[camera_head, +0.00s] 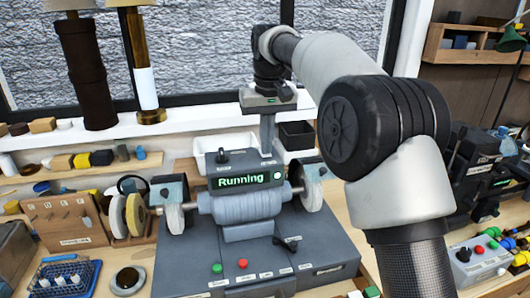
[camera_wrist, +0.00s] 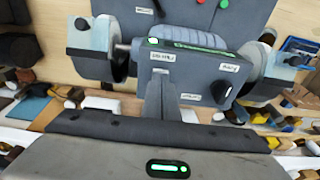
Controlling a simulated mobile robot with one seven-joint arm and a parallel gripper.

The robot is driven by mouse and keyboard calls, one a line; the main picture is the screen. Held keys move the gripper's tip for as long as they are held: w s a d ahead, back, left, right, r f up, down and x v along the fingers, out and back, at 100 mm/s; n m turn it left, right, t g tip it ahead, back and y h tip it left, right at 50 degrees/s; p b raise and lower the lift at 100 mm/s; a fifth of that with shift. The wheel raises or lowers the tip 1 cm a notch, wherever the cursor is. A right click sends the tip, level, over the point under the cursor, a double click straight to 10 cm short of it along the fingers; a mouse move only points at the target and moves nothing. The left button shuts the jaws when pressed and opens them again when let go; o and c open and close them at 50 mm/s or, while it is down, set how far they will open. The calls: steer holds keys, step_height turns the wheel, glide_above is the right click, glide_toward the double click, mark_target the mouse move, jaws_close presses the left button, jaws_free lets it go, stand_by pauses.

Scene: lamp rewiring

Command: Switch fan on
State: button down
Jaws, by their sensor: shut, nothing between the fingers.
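A grey machine (camera_head: 238,203) with wheels at both ends stands on the bench; its display (camera_head: 246,180) reads "Running" in green. The top of its display housing has a black knob (camera_head: 222,155), which also shows in the wrist view (camera_wrist: 220,91), beside small labels too blurred to read surely. My gripper (camera_head: 268,151) points down, shut and empty, behind the right part of the housing. In the wrist view my gripper's fingers (camera_wrist: 158,78) end at the housing's edge; I cannot tell whether they touch. No fan is clearly recognisable, and my fingers may hide a control.
The machine's base has a green button (camera_head: 217,268), a red button (camera_head: 242,264) and a black knob (camera_head: 292,243). White and black bins (camera_head: 297,135) stand close behind my gripper. A tool block (camera_head: 65,222) and blue rack (camera_head: 66,277) are left; a control box (camera_head: 478,258) is right.

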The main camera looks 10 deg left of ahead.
steer(key=shift+f, duration=0.15)
step_height(320, 180, up, 3)
steer(key=p, duration=0.3)
steer(key=shift+f, duration=0.1)
steer(key=shift+r, duration=2.15)
